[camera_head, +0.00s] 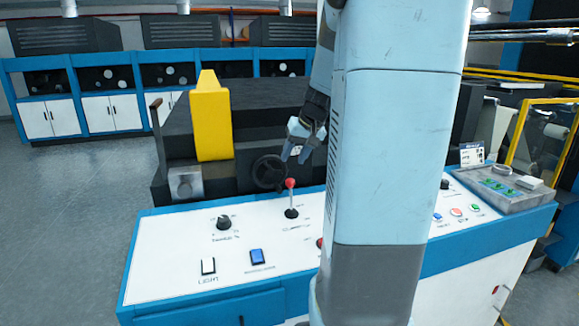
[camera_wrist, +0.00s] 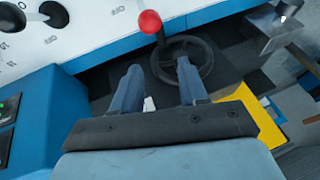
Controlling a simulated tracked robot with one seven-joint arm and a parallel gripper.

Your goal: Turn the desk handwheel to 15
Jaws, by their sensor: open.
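The desk handwheel (camera_head: 269,172) is a black spoked wheel on the dark machine behind the white control desk. It also shows in the wrist view (camera_wrist: 208,52), partly hidden by a finger. No scale reading is legible on it. My gripper (camera_head: 295,154) is open and empty, just to the right of and slightly above the wheel in the head view. In the wrist view the two blue-grey fingers (camera_wrist: 160,72) stand apart, with the right one overlapping the wheel's lower edge. I cannot tell whether it touches the wheel.
A red-knobbed lever (camera_head: 291,184) stands on the desk (camera_head: 180,235) close to the wheel. A black knob (camera_head: 224,222), a blue button (camera_head: 256,256) and a white switch (camera_head: 208,265) are nearby. A yellow block (camera_head: 210,120) rises left of the wheel. My arm hides the desk's middle.

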